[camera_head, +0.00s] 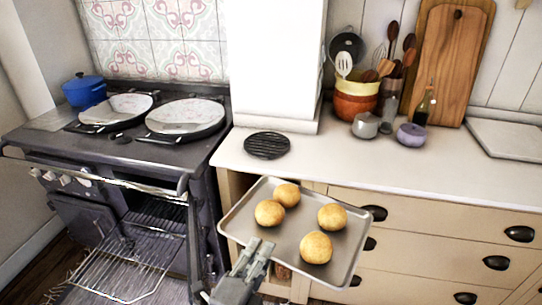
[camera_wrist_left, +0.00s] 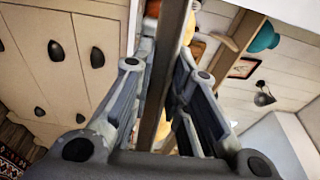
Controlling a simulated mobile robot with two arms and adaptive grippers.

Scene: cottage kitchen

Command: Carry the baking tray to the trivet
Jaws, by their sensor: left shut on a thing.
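The baking tray (camera_head: 348,245) is a grey metal sheet with a raised rim, carrying several golden buns (camera_head: 316,247). It is held in the air in front of the drawers and the counter's front edge, slightly tilted in the head view. My left gripper (camera_head: 259,250) is shut on its near edge. In the left wrist view the tray's edge (camera_wrist_left: 166,85) runs between the two fingers (camera_wrist_left: 160,95). The trivet (camera_head: 267,145) is a round black slatted disc lying flat on the counter, beyond the tray and to its left, with nothing on it. My right gripper is not in view.
The pale counter (camera_head: 410,178) is clear around the trivet's right side. A white column (camera_head: 277,65) rises just behind the trivet. Utensil pots (camera_head: 356,106), a purple pot (camera_head: 411,137) and a bottle stand farther back. The range (camera_head: 120,150) is left, its oven open with a rack (camera_head: 130,265) out.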

